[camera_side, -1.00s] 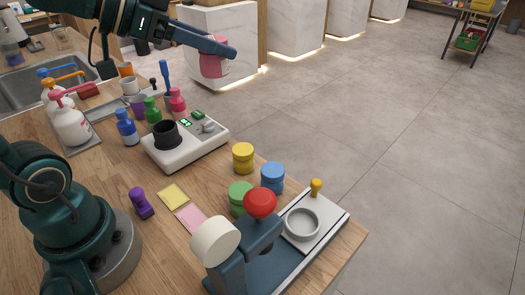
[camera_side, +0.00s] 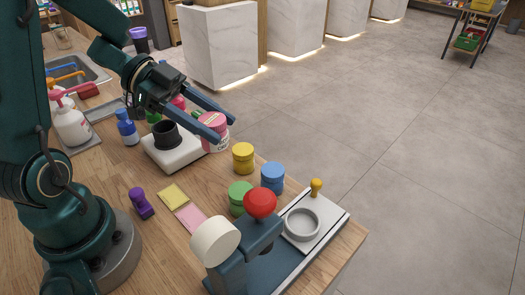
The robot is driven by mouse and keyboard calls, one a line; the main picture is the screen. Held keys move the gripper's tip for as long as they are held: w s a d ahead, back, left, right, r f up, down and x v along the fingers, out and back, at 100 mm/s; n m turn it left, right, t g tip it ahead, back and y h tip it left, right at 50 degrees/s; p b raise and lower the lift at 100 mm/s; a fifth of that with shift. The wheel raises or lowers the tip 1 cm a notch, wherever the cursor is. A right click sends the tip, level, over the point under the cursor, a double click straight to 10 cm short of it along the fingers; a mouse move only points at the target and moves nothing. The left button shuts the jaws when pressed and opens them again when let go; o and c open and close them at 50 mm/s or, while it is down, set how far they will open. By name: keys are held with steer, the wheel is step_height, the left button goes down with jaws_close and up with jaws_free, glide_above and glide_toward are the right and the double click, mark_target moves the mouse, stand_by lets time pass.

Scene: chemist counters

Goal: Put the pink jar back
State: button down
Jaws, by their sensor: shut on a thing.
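The pink jar (camera_side: 215,121) is upright between the two fingers of my gripper (camera_side: 224,130), at the right end of the white scale and behind-left of the yellow jar. My gripper is shut on it, with one finger along its near side and one along its far side. I cannot tell whether its base touches the counter. The yellow jar (camera_side: 243,157), the blue jar (camera_side: 272,176) and the green jar (camera_side: 239,196) stand close together to its right and front.
The white scale (camera_side: 181,159) with a black cup (camera_side: 166,134) is just left of the jar. A press with a red knob (camera_side: 260,203) stands at the front. Blue (camera_side: 127,128) and pump bottles (camera_side: 72,125) stand left. The counter's right edge is near the jars.

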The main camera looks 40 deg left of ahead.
steer(key=shift+n+t+y, duration=0.4)
steer(key=shift+n+t, duration=0.2)
steer(key=shift+t, duration=0.1)
steer(key=shift+s+a+f, duration=0.2)
steer(key=shift+a+f, duration=0.25)
steer(key=shift+f, duration=1.4)
steer(key=shift+s+a+f, duration=0.15)
steer(key=shift+a+f, duration=0.3)
steer(key=shift+f, duration=1.4)
steer(key=shift+s+a+f, duration=0.2)
steer(key=shift+a+f, duration=0.25)
steer(key=shift+f, duration=1.4)
steer(key=shift+f, duration=0.6)
steer(key=shift+c, duration=0.7)
jaws_free()
